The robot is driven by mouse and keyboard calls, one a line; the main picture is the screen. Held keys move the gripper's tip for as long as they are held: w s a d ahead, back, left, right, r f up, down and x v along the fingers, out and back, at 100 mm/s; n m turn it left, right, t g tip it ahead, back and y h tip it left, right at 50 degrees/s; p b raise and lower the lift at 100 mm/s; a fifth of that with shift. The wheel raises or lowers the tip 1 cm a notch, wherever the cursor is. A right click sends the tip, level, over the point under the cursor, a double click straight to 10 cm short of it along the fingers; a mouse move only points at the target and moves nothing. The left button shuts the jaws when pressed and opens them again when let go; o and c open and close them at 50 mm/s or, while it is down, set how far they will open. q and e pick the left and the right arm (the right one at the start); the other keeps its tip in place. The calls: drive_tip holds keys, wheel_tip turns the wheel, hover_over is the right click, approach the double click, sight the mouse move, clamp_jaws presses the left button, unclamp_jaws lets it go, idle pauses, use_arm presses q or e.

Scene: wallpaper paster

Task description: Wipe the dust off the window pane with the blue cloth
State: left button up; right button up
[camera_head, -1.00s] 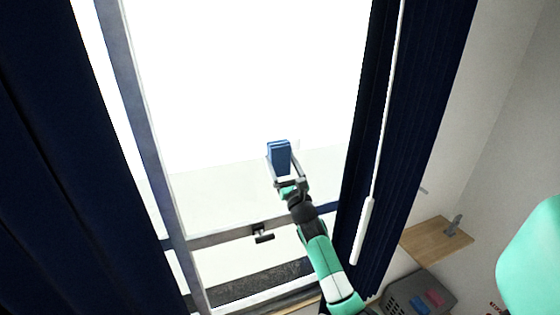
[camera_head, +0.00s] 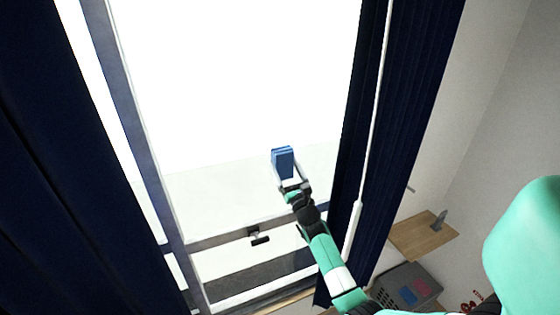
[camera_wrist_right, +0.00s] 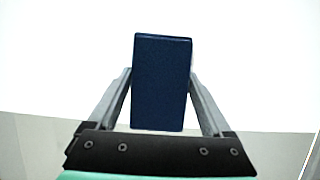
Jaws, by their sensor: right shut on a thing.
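The blue cloth (camera_head: 283,161) is a folded block held up in front of the window pane (camera_head: 235,90). My right gripper (camera_head: 290,180) is shut on it. In the right wrist view the cloth (camera_wrist_right: 161,82) stands upright between the two fingers of the right gripper (camera_wrist_right: 161,95). The pane is bright white, with a paler grey-green band at its bottom. I cannot make out dust on it, nor tell whether the cloth touches the glass. My left gripper is not in view.
Dark blue curtains hang at the left (camera_head: 50,150) and right (camera_head: 400,130) of the window. A window handle (camera_head: 259,236) sits on the lower frame. At the lower right are a wooden shelf (camera_head: 420,238) with a bottle (camera_head: 439,220) and a grey basket (camera_head: 392,286).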

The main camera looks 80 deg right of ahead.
drive_tip(key=shift+s, duration=0.1)
drive_tip(key=shift+s+d+r+p, duration=0.1)
drive_tip(key=shift+d+p, duration=0.05)
drive_tip(key=shift+p, duration=0.15)
drive_tip(key=shift+s+d+p, duration=0.7)
drive_tip(key=shift+s+p, duration=0.25)
drive_tip(key=shift+p, duration=0.05)
drive_tip(key=shift+s+d+f, duration=0.2)
drive_tip(key=shift+s+d, duration=0.1)
drive_tip(key=shift+s, duration=0.1)
